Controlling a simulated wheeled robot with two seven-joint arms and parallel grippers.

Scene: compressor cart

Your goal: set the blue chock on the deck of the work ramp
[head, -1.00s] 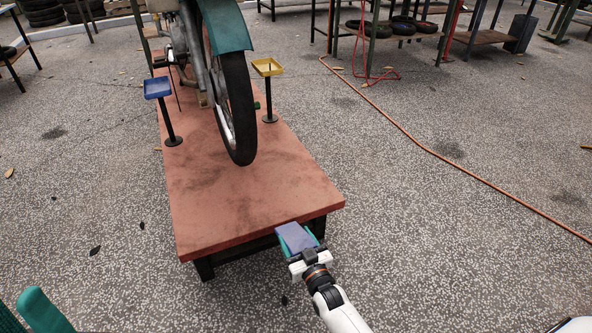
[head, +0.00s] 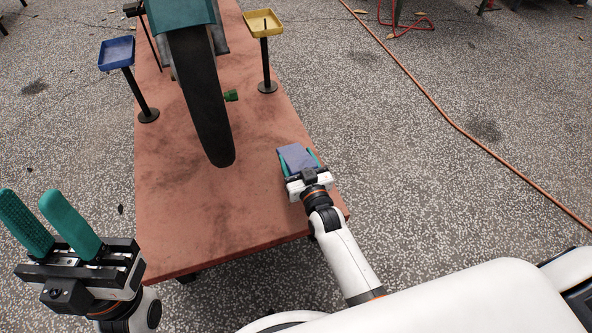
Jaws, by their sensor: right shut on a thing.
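The blue chock (head: 295,157) is a small blue-grey block between the green fingers of my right gripper (head: 299,160). My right gripper is shut on it, over the right part of the red deck of the work ramp (head: 180,220). I cannot tell whether the chock touches the deck or hangs just above it. My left gripper (head: 52,222) is open and empty, its two green fingers apart, at the lower left beside the ramp's near left corner.
A motorcycle wheel (head: 203,110) with a green fender stands on the deck. A blue tray on a post (head: 116,53) is left of it, and a yellow tray on a post (head: 263,24) right. A small green object (head: 231,96) is by the wheel. An orange hose (head: 440,115) lies on the right floor.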

